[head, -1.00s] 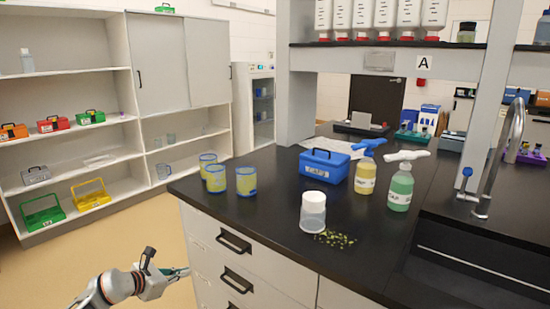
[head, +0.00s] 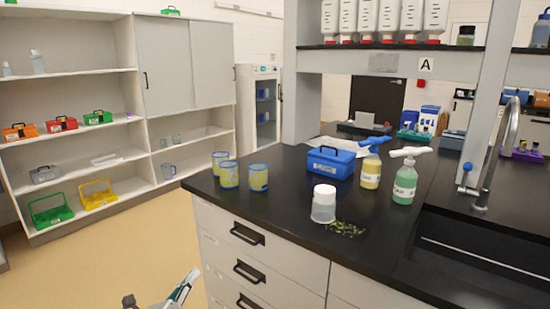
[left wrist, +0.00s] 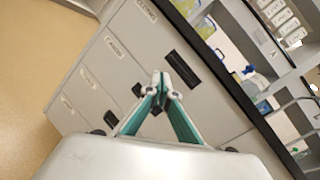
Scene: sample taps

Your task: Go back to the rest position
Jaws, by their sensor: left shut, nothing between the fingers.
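My left gripper (head: 183,285) shows at the bottom edge of the head view, over the floor to the left of the bench drawers. It is low, below the bench top, and most of its arm is out of the frame. In the left wrist view its teal-lined fingers (left wrist: 160,80) meet at the tips, shut with nothing between them. Grey drawer fronts (left wrist: 110,60) with dark handles stand beyond the fingers. My right gripper is in neither view.
The black bench top (head: 270,212) holds yellow-filled beakers (head: 229,175), a white-capped jar (head: 323,205), green bits (head: 345,229), a blue box (head: 330,163) and two bottles (head: 404,184). Shelves (head: 75,150) stand at the left. The floor (head: 120,245) between is clear.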

